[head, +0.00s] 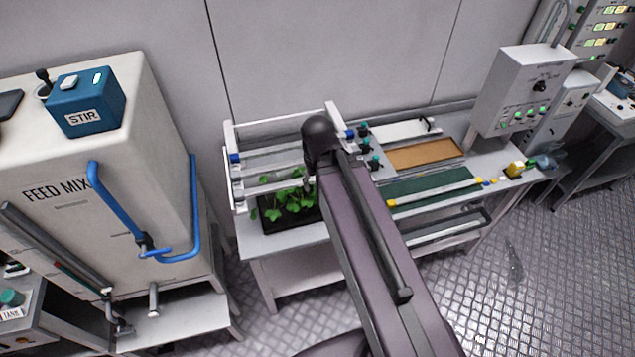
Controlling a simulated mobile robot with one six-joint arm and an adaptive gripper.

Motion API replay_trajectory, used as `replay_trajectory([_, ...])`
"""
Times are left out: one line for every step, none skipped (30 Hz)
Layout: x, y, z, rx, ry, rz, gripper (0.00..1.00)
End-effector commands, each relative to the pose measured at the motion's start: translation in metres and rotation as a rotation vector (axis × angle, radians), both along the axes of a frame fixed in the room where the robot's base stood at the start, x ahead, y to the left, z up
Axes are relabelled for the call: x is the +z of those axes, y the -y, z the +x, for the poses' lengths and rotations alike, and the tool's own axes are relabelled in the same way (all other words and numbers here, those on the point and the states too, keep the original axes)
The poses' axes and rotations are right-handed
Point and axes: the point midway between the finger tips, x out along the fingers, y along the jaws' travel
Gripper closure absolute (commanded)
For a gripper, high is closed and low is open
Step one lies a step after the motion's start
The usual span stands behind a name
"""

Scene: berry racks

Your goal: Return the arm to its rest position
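My arm (375,240) reaches from the bottom edge up to the middle of the head view, over the front of a bench. Its dark rounded joint (320,135) is at the upper end, in front of a white rack frame (228,165). My gripper cannot be made out; the arm hides what lies behind it. Green leafy plants (290,203) in a black tray (275,226) stand on the bench just left of the arm, partly covered by it.
A white feed-mix tank (110,235) with blue pipes (194,210) and a blue stir box (85,100) stands at left. The bench (255,244) continues right, with a green mat (430,184), brown panel (425,153) and control box (518,90). Open metal floor (560,270) lies at lower right.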

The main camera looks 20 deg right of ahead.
Motion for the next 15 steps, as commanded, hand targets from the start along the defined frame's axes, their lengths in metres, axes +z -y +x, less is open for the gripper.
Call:
replay_trajectory([0.0, 0.0, 0.0, -0.002, 0.0, 0.0, 0.29])
replay_trajectory([0.0, 0.0, 0.0, -0.002, 0.0, 0.0, 0.29])
replay_trajectory([0.0, 0.0, 0.0, -0.001, 0.0, 0.0, 0.29])
replay_trajectory([0.0, 0.0, 0.0, -0.001, 0.0, 0.0, 0.29])
replay_trajectory([0.0, 0.0, 0.001, -0.001, 0.0, 0.0, 0.29])
replay_trajectory([0.0, 0.0, 0.001, 0.0, 0.0, 0.0, 0.29])
replay_trajectory([0.0, 0.0, 0.001, 0.0, 0.0, 0.0, 0.29])
replay_trajectory([0.0, 0.0, 0.001, 0.0, 0.0, 0.0, 0.29])
replay_trajectory([0.0, 0.0, 0.001, 0.001, 0.0, 0.0, 0.29])
replay_trajectory([-0.001, 0.0, 0.001, 0.001, 0.0, 0.0, 0.29])
replay_trajectory([-0.002, 0.0, 0.001, 0.001, 0.0, 0.0, 0.29])
replay_trajectory([-0.004, 0.0, 0.001, 0.001, 0.0, 0.0, 0.29])
replay_trajectory([-0.006, 0.0, 0.001, 0.001, 0.0, 0.0, 0.29])
replay_trajectory([-0.009, 0.0, 0.001, 0.002, 0.0, 0.0, 0.29])
replay_trajectory([-0.013, 0.0, 0.001, 0.002, 0.0, 0.0, 0.29])
